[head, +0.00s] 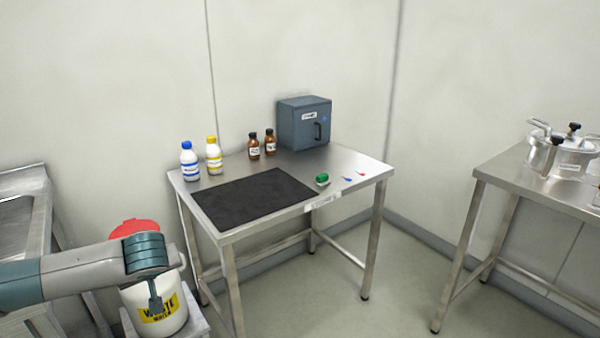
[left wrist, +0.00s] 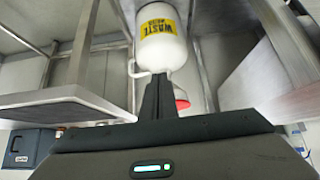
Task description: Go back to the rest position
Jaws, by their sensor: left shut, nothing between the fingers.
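My left arm comes in from the left in the head view. Its gripper (head: 156,304) points down in front of the white waste bin (head: 168,318) with a yellow label and red lid (head: 134,228). In the left wrist view the gripper's fingers (left wrist: 158,88) are together with nothing between them. The waste bin (left wrist: 163,55) shows beyond them in that view; whether they touch it I cannot tell. My right gripper is in neither view.
A steel table (head: 345,162) holds a black mat (head: 250,198), two white bottles (head: 190,161), two brown bottles (head: 254,147), a grey box (head: 304,124) and a green item (head: 322,180). Another table (head: 510,180) with a steel pot (head: 562,155) stands right. Floor between them is clear.

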